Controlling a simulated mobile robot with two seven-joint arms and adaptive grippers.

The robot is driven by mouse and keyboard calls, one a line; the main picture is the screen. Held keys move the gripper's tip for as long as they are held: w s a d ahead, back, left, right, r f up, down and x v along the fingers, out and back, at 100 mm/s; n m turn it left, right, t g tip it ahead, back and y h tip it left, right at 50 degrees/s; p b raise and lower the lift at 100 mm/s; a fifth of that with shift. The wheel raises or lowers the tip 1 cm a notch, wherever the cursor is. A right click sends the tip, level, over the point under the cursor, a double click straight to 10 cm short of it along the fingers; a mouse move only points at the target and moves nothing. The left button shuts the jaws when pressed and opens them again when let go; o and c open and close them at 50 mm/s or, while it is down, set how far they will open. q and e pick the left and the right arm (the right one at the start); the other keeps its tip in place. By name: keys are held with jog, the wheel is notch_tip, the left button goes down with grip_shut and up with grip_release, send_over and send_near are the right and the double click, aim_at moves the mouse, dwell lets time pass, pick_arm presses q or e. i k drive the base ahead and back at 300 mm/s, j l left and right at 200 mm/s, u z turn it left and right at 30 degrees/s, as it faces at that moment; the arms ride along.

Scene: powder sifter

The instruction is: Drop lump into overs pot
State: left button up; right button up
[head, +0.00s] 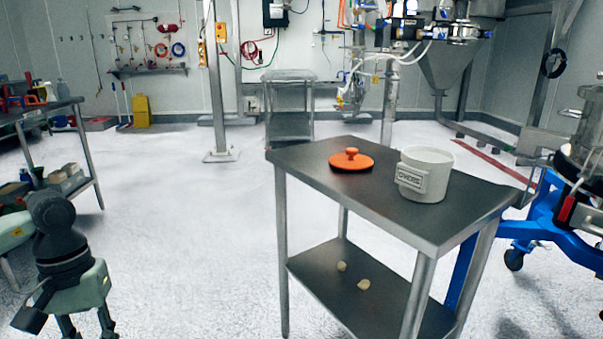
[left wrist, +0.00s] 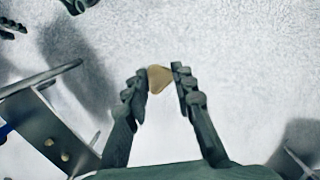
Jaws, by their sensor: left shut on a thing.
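The overs pot (head: 426,174) is a white open pot with a grey label reading OVERS. It stands upright on the right part of a dark metal table. An orange lid (head: 351,161) with a knob lies on the table to its left. My left gripper (left wrist: 161,82) is shut on a tan lump (left wrist: 158,79), held between the fingertips above the floor in the left wrist view. In the head view the left gripper (head: 88,330) is at the lower left, well left of the table; its fingertips and the lump are cut off there. My right gripper is not in view.
The metal table (head: 310,170) has a lower shelf (head: 330,291) with two pale lumps (head: 352,275) on it. A blue wheeled frame (head: 545,225) stands right of the table. A side bench (head: 45,110) is at left. The floor between is clear.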

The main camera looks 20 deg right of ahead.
aim_at(416, 192)
jog(key=j+z, duration=0.1)
jog(key=z, duration=0.25)
jog(key=j+z, duration=0.1)
jog(key=z, duration=0.3)
jog(key=j+z, duration=0.1)
jog(key=z, duration=0.25)
jog(key=k+l, duration=0.05)
